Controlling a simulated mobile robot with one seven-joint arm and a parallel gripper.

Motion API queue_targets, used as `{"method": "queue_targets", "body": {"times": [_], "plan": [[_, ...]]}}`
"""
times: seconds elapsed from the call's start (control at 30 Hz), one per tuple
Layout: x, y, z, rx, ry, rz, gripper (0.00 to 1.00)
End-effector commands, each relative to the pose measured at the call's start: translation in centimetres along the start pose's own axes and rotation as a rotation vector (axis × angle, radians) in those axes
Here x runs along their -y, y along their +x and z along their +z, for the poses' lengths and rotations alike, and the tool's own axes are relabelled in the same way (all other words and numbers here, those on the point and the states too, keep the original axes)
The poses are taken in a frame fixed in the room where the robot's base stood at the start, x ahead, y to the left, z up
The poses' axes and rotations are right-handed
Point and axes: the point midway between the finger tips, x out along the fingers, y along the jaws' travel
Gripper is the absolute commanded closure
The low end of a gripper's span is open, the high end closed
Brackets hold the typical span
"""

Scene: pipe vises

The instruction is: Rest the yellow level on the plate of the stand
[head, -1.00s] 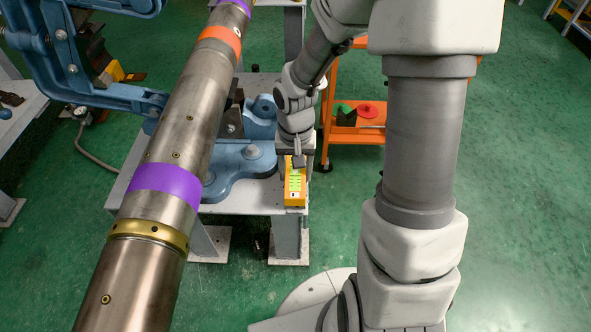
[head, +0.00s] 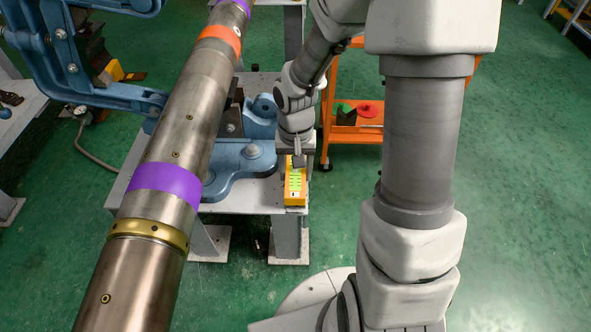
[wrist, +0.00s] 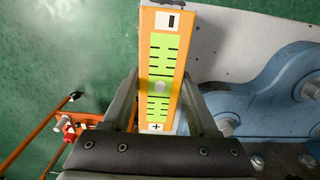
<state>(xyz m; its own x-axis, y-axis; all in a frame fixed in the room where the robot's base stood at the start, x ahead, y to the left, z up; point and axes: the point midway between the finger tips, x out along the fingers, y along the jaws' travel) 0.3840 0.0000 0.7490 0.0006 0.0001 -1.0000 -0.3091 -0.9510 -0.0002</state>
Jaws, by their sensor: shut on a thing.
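The yellow level (head: 295,190), with a green scale on its top face, lies along the right edge of the stand's pale plate (head: 240,208) in the head view. My gripper (head: 297,160) comes down over the level's far part and is shut on it. In the wrist view the level (wrist: 161,70) runs up between the two fingers of my gripper (wrist: 162,110), with a minus mark at the top and a plus mark near the palm. The plate (wrist: 222,45) shows to its right. Whether the level's underside touches the plate cannot be told.
A blue vise base (head: 240,165) is bolted to the plate just left of the level. A long steel pipe (head: 170,170) with purple and orange bands runs above the plate's left part. An orange cart (head: 345,133) stands behind to the right. Green floor is open at right.

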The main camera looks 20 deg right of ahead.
Motion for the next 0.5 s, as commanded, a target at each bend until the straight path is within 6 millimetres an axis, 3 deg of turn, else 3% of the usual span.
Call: {"method": "queue_targets", "body": {"times": [0.5], "plan": [[0.04, 0.63, -0.02, 0.000, 0.000, 0.000, 1.00]]}}
